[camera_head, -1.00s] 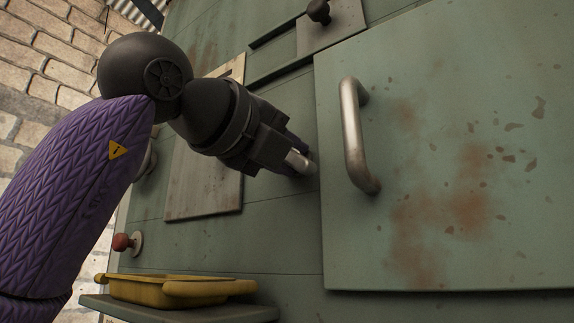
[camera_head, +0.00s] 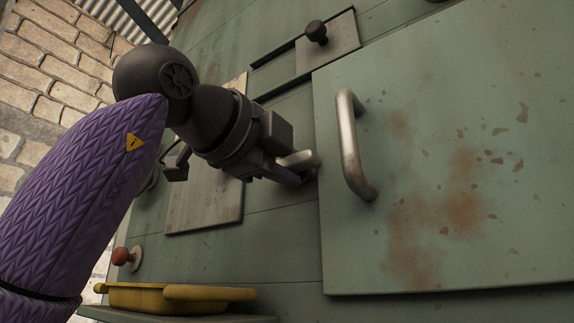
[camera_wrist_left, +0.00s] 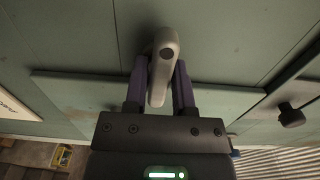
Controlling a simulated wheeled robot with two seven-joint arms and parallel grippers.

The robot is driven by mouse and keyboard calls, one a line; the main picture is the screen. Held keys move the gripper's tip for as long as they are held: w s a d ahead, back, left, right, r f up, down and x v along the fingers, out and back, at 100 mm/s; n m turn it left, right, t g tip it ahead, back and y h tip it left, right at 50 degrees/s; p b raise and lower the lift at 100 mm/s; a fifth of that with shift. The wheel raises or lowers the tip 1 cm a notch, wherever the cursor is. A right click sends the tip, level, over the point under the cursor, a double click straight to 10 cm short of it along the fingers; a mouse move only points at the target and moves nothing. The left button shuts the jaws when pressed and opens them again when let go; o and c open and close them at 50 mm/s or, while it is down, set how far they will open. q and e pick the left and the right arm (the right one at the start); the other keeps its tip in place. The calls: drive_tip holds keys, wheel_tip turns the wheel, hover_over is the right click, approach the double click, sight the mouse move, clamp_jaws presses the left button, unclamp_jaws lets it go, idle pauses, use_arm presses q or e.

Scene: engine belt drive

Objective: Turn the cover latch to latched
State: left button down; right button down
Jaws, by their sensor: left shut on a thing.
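The cover latch (camera_head: 298,159) is a pale metal lever on the green machine wall, beside the left edge of the cover (camera_head: 440,130). In the head view its free end points right, toward the cover's handle. My left gripper (camera_head: 292,172) is shut on the latch. In the left wrist view the latch (camera_wrist_left: 161,68) lies between the two purple fingers of the gripper (camera_wrist_left: 159,90), its rounded end with a dark pivot spot toward the top. The gripper hides part of the latch in the head view. My right gripper is not in view.
The cover carries a curved metal handle (camera_head: 351,145) close to the latch. A sliding plate with a dark knob (camera_head: 316,32) is above. A pale panel (camera_head: 205,205) is behind my wrist. A red knob (camera_head: 121,256) and yellow tray (camera_head: 165,298) are lower left.

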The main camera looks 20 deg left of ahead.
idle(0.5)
use_arm(q)
drive_tip(key=c, duration=0.8)
unclamp_jaws()
drive_tip(key=shift+a, duration=0.1)
drive_tip(key=shift+s, duration=0.1)
drive_tip(key=shift+s+a+f+b, duration=0.1)
drive_tip(key=shift+s+a+b, duration=0.05)
drive_tip(key=shift+s+b, duration=0.2)
drive_tip(key=b+v, duration=0.2)
drive_tip(key=v, duration=0.7)
